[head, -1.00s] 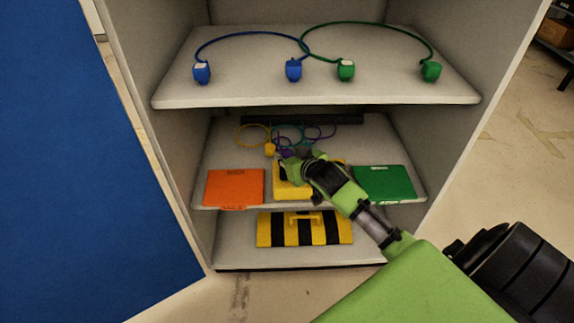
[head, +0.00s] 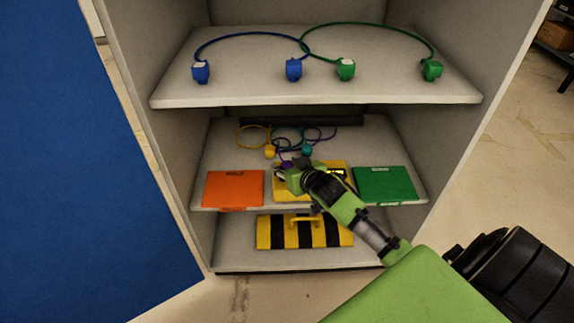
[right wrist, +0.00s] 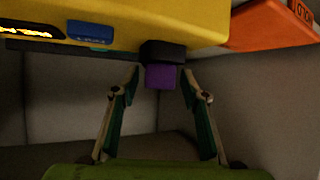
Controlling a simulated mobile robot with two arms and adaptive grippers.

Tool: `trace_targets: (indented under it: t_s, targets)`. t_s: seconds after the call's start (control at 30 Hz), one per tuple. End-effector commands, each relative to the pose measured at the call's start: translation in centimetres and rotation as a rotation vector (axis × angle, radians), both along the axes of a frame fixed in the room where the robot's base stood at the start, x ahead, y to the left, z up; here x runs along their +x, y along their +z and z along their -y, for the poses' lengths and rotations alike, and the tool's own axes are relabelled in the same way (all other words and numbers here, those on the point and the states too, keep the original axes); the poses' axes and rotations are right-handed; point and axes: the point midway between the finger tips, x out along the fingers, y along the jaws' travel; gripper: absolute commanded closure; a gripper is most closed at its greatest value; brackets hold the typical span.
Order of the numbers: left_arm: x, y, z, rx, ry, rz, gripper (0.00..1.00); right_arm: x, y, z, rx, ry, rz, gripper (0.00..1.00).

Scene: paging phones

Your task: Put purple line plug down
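The purple plug (right wrist: 161,77) sits between my right gripper's fingertips (right wrist: 160,82) in the right wrist view, with a visible gap on either side. A black block (right wrist: 163,52) adjoins it at the edge of the yellow box (right wrist: 150,22). In the head view, a bit of purple (head: 287,164) shows just behind my right gripper (head: 284,174), which is over the left part of the yellow box (head: 283,195) on the middle shelf. My right gripper is open. My arm hides much of the yellow box. My left gripper is not in view.
An orange box (head: 234,189) and a green box (head: 385,186) flank the yellow one. Yellow (head: 270,152) and teal (head: 307,150) plugs lie behind. The upper shelf (head: 240,90) is close above. A black-and-yellow striped object (head: 290,233) stands below.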

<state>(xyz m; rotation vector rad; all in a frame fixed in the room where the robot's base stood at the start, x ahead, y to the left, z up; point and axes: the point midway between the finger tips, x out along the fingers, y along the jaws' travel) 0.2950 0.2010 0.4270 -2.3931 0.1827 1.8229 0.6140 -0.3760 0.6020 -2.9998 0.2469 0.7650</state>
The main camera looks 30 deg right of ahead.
Motion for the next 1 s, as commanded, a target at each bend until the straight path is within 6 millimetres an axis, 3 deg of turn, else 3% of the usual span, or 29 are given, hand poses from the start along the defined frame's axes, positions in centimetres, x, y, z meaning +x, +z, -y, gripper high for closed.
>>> trace_targets:
  t_s: [0.33, 0.7, 1.0]
  targets:
    - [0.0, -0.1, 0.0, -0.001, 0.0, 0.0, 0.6, -0.5, 0.8, -0.1, 0.002, 0.0, -0.001, 0.59]
    - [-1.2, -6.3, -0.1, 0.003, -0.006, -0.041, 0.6, -6.4, 4.1, -1.1, 0.002, 0.0, -0.003, 0.59]
    - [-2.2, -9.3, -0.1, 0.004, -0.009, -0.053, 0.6, -9.9, 6.0, -1.7, 0.001, 0.0, -0.001, 0.59]
